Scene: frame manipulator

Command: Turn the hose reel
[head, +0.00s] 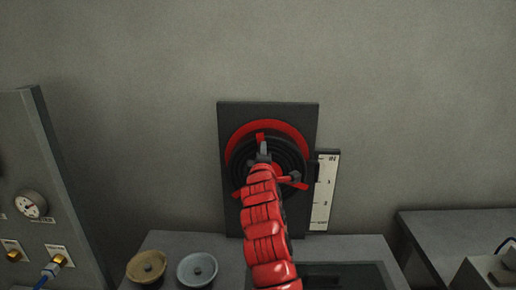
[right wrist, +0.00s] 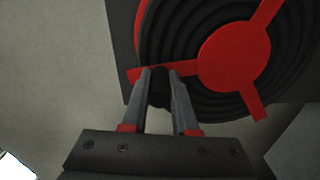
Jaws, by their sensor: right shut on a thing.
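The hose reel (head: 293,160) is mounted on a dark upright panel (head: 228,120) on the wall. It has black coils, a red hub (right wrist: 235,57) and red spokes, with a red arc behind its upper part. My right gripper (head: 263,153) is at the upper middle of the reel in the head view, and my red arm hides much of the hub. My left gripper is not in view.
A white scale (head: 324,195) with numbers stands right of the panel. Two round lids, tan (head: 146,267) and grey (head: 197,269), lie on the counter below. A gauge panel (head: 70,180) stands at left; a dark bench (head: 455,230) is at right.

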